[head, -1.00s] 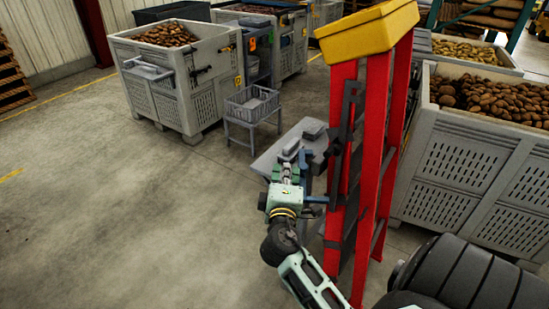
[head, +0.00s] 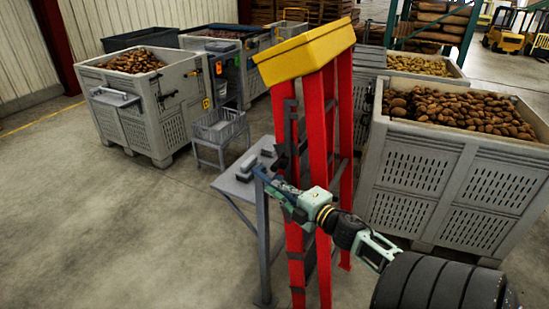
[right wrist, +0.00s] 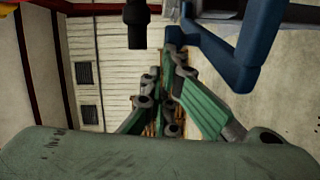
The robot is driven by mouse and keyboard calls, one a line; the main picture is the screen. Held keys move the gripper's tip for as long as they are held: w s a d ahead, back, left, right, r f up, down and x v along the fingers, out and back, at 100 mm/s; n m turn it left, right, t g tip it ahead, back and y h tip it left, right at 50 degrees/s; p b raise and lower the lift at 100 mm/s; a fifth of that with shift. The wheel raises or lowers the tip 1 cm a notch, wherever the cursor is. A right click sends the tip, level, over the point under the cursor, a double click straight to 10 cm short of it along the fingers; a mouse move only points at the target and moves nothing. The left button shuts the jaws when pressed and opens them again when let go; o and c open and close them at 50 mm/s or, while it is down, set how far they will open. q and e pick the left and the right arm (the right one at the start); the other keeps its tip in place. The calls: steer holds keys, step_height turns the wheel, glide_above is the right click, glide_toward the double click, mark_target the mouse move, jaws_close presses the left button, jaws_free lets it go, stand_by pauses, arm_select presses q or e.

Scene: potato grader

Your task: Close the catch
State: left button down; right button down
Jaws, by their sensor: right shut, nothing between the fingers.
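My right gripper (head: 270,181) reaches in from the lower right, in front of the red ladder (head: 318,150), with its fingers pointing up and left. Its green fingers also show in the right wrist view (right wrist: 170,55), shut with nothing between them. A bent blue bar (right wrist: 228,55) is close to the right of the fingers there; I cannot tell whether they touch. Dark fittings (head: 290,130) run along the ladder's left rail. Other dark latch-like fittings (head: 163,98) sit on the grey potato bin at the left. I cannot tell which part is the catch. My left gripper is not in view.
A small grey table (head: 232,187) stands just beyond the fingertips. A grey basket on a stand (head: 218,128) is behind it. A large potato bin (head: 410,185) stands at the right. The floor at the left (head: 100,220) is clear.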

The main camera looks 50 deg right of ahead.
steer(key=shift+s+d, duration=0.25)
steer(key=shift+d, duration=0.95)
steer(key=shift+s+d+f, duration=0.1)
steer(key=shift+s+d, duration=0.15)
steer(key=shift+d, duration=0.8)
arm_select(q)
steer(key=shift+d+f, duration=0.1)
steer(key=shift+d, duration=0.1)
